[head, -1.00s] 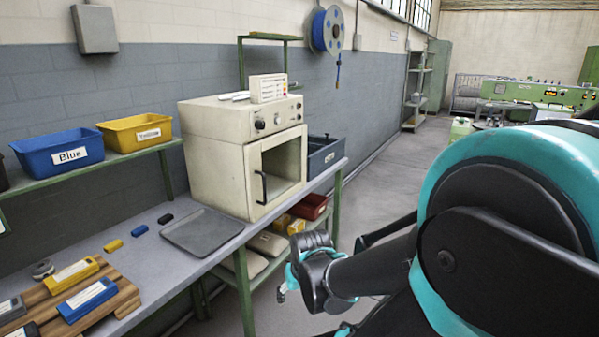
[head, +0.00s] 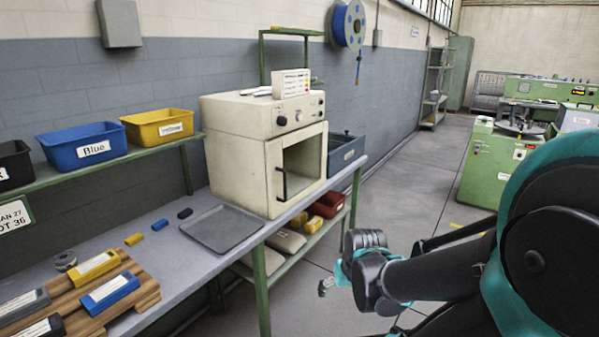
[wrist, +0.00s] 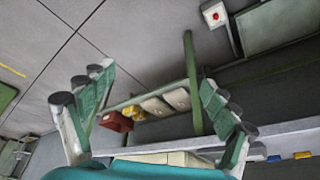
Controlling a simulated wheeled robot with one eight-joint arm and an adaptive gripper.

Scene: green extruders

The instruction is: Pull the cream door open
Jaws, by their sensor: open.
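The cream door (head: 303,142) is on the front of a cream oven (head: 237,165) on the workbench. It has a dark window and a black vertical handle (head: 282,184) near its left edge. The door looks closed against the oven. My gripper (head: 325,287) is in front of the bench's right end, lower than the door and apart from the handle. In the wrist view my gripper (wrist: 150,100) is open with nothing between its fingers. A cream surface, likely the oven, shows at the bottom of that view; the handle cannot be made out there.
A grey tray (head: 221,229) lies on the bench left of the oven. A box (head: 291,84) sits on top of the oven. Blue (head: 82,146) and yellow (head: 158,128) bins stand on the shelf. A green machine (head: 490,165) stands at right. The floor before the bench is open.

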